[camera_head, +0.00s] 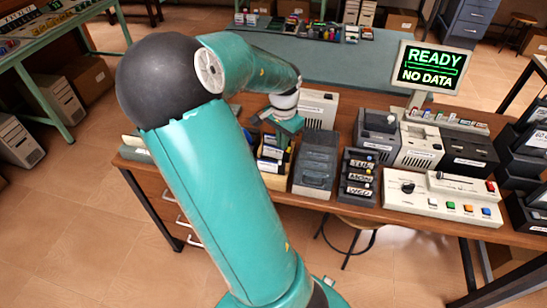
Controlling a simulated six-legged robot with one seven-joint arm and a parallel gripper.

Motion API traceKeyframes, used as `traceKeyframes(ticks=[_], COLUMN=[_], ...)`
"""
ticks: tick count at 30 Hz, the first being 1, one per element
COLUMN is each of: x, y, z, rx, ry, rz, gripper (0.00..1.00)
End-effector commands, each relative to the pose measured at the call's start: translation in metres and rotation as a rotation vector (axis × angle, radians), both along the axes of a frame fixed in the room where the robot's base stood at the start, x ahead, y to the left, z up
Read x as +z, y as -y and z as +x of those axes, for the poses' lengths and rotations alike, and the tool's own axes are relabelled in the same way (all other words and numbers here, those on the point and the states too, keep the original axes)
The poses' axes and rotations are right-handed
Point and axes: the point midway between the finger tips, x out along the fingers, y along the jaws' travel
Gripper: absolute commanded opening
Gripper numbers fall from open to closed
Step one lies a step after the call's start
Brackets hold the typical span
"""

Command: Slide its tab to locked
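My teal arm rises through the middle of the view and bends down toward the table. My gripper (283,136) is small here and points down over a tan box of dark floppy disks with pale labels (270,167). I cannot tell whether its fingers are open or shut, or whether they touch a disk. No sliding tab or locked mark can be made out at this size. A monitor (432,67) at the right shows "READY" and "NO DATA" in bright letters.
Right of the disk box on the wooden table stand a grey case (316,160), a labelled rack (359,178), several drive units (420,146) and a control panel with coloured buttons (443,198). A green-topped bench (330,62) lies behind. Little bare tabletop shows.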

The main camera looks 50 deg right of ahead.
Motion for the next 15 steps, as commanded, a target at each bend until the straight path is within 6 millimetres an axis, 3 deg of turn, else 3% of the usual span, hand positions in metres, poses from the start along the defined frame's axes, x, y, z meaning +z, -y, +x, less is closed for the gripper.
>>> traceKeyframes(ticks=[15], x=[-0.0018], y=[-0.0023], z=[0.0017], rx=[-0.002], ry=[-0.007], rz=[0.003], gripper=[0.0])
